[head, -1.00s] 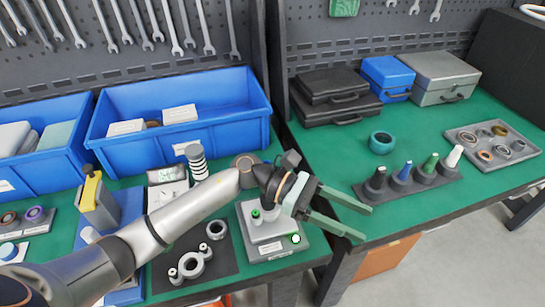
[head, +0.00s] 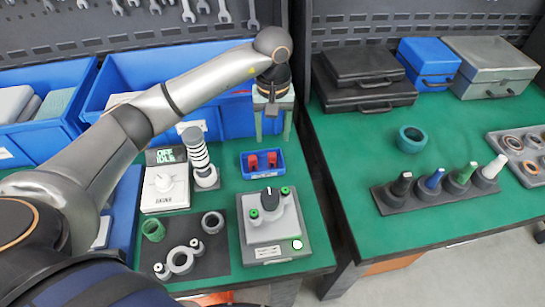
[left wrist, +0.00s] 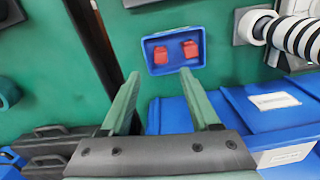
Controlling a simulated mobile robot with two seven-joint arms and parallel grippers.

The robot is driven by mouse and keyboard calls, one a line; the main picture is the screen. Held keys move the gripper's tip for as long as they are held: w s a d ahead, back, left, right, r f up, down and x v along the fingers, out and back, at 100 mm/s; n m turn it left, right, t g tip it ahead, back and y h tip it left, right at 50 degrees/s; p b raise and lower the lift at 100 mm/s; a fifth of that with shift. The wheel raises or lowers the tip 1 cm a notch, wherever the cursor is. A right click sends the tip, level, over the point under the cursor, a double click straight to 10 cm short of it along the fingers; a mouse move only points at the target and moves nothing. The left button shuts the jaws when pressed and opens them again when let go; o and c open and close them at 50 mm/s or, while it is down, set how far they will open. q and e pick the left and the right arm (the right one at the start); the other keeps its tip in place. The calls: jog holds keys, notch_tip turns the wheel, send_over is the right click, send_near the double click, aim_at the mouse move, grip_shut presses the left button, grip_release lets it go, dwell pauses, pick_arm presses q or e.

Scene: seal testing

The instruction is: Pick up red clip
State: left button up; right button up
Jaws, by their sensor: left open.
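Two red clips lie in a small blue tray (head: 244,174) on the green bench in the head view. One red clip (head: 253,161) is at the left of the tray and the other red clip (head: 272,159) at its right. In the left wrist view the clips (left wrist: 161,54) and (left wrist: 190,49) lie apart in the tray (left wrist: 149,44), beyond my fingertips. My left gripper (head: 272,138) is open and empty, pointing down above and behind the tray; it also shows in the left wrist view (left wrist: 159,76). My right gripper is not in view.
A striped stack (head: 197,150) stands left of the tray, and a grey test fixture (head: 268,222) with green caps is in front. A large blue bin (head: 130,68) is behind. A gap separates this bench from the right one.

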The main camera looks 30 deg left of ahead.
aim_at(272, 154)
pick_arm(q)
jog(key=f+p, duration=0.1)
jog(key=f, duration=0.5)
jog(key=shift+s+f, duration=0.2)
grip_shut()
dwell(0.4)
